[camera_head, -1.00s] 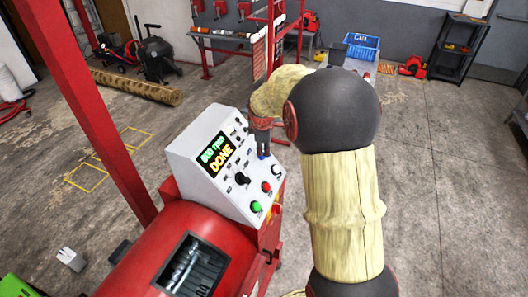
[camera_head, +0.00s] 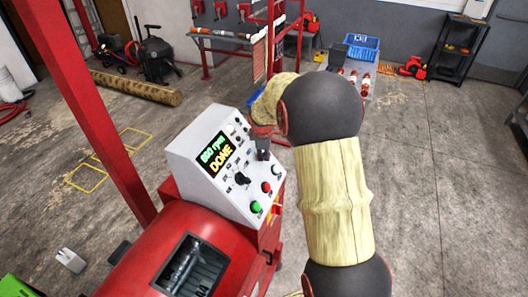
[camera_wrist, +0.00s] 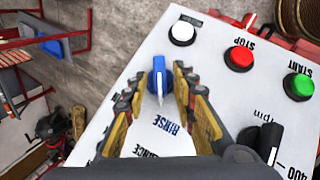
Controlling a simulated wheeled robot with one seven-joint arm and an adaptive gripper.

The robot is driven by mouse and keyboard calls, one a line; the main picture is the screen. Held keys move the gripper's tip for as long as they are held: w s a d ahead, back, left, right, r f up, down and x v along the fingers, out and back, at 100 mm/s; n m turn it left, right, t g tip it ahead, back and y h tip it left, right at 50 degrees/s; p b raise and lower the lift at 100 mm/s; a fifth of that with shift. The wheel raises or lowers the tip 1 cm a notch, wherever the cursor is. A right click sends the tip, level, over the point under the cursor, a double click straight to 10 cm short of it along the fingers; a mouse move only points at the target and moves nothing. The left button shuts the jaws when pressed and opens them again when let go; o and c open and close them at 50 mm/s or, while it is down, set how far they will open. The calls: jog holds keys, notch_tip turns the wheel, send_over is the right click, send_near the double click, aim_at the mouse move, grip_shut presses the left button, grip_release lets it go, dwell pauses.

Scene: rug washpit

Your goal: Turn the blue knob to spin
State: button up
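The blue knob (camera_wrist: 158,78) is on the sloped white control panel (camera_wrist: 215,55). Its white pointer line faces down in the wrist view, toward the printed word RINSE. The word BALANCE shows partly below that; I see no SPIN label. My gripper (camera_wrist: 159,76) has one finger on each side of the knob, with small gaps showing, and looks open. In the head view my gripper (camera_head: 262,150) is at the panel's upper right part and hides the knob. The display (camera_head: 216,157) shows an rpm figure and DONE.
A black rpm knob (camera_wrist: 264,138), a white button (camera_wrist: 182,32), a red STOP button (camera_wrist: 239,58) and a green START button (camera_wrist: 299,86) share the panel. The red machine drum (camera_head: 150,265) is below it. A red post (camera_head: 95,110) stands left.

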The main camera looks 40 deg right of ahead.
jog(key=c, duration=0.3)
jog(key=shift+r+p, duration=0.15)
jog(key=shift+p, duration=0.35)
jog(key=m+g+p, duration=0.1)
jog(key=p, duration=0.2)
jog(key=shift+w+d+r+y, duration=0.1)
jog(key=shift+d+r+y, duration=0.1)
jog(key=shift+y, duration=0.2)
jog(key=m+g+y+p, duration=0.1)
jog(key=m+p, duration=0.1)
jog(key=p, duration=0.1)
jog(key=shift+w+d+p, duration=0.1)
jog(key=shift+w+p, duration=0.05)
jog(key=shift+p, duration=0.2)
jog(key=m+y+p, duration=0.1)
jog(key=m+g+y+p, duration=0.1)
jog(key=shift+w+d+f+g+y+p, duration=0.15)
jog(key=shift+d+f+g+y+p, duration=0.05)
jog(key=shift+d+g+y+p, duration=0.1)
grip_shut()
jog(key=shift+d+f+m+g+y+p, duration=0.1)
jog(key=shift+m+g+y+p, duration=0.2)
jog(key=shift+m+y, duration=0.45)
jog(key=shift+d+f+m+g+y+p, duration=0.1)
jog(key=shift+m+y+p, duration=0.3)
jog(key=shift+m+y, duration=0.3)
jog(key=shift+f+m, duration=0.1)
jog(key=shift+m, duration=0.15)
